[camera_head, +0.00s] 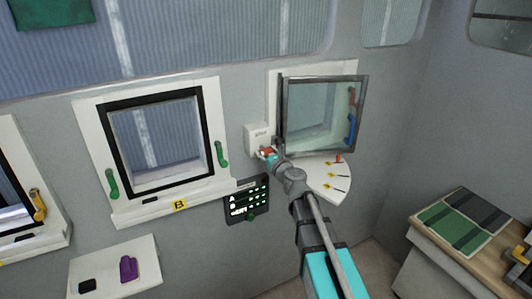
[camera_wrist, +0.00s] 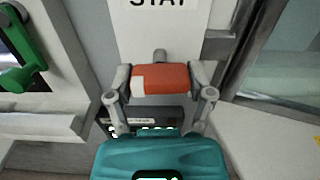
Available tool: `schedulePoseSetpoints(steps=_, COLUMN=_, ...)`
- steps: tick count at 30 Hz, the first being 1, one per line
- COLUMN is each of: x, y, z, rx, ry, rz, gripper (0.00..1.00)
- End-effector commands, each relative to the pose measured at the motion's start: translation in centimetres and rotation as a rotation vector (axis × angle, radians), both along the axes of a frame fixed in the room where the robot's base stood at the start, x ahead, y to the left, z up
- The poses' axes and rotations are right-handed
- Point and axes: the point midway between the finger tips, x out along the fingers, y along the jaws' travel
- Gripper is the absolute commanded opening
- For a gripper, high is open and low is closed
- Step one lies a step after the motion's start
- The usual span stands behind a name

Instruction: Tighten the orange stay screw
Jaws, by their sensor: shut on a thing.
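The orange stay screw (camera_wrist: 160,79) sits in the middle of the wrist view, below a white plate marked STAY (camera_wrist: 155,25). My gripper (camera_wrist: 160,82) is shut on its orange head, with one finger on each side. A pale patch shows on the left end of the head, and a grey shaft shows just behind it. In the head view, my gripper (camera_head: 268,154) is at the white stay box (camera_head: 257,138), left of the open window pane (camera_head: 322,115). Only a little of the orange head shows there.
A white quarter plate (camera_head: 330,182) with yellow marks and a small orange-red peg (camera_head: 338,158) lies below the pane. A dark panel with lit marks (camera_head: 247,199) is below left. Window B (camera_head: 160,140) has green handles. A bench (camera_head: 470,240) stands right.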

Motion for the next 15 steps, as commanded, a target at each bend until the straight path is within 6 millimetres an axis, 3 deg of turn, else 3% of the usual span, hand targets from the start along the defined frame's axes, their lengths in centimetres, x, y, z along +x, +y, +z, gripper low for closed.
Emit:
schedulePoseSetpoints(steps=9, x=-0.09, y=0.01, z=-0.05, rx=0.000, ry=0.000, rz=0.001, gripper=0.21)
schedulePoseSetpoints(steps=10, x=-0.10, y=0.01, z=-0.05, rx=0.000, ry=0.000, rz=0.001, gripper=0.70)
schedulePoseSetpoints(steps=15, x=-0.07, y=0.03, z=-0.04, rx=0.000, ry=0.000, rz=0.001, gripper=1.00)
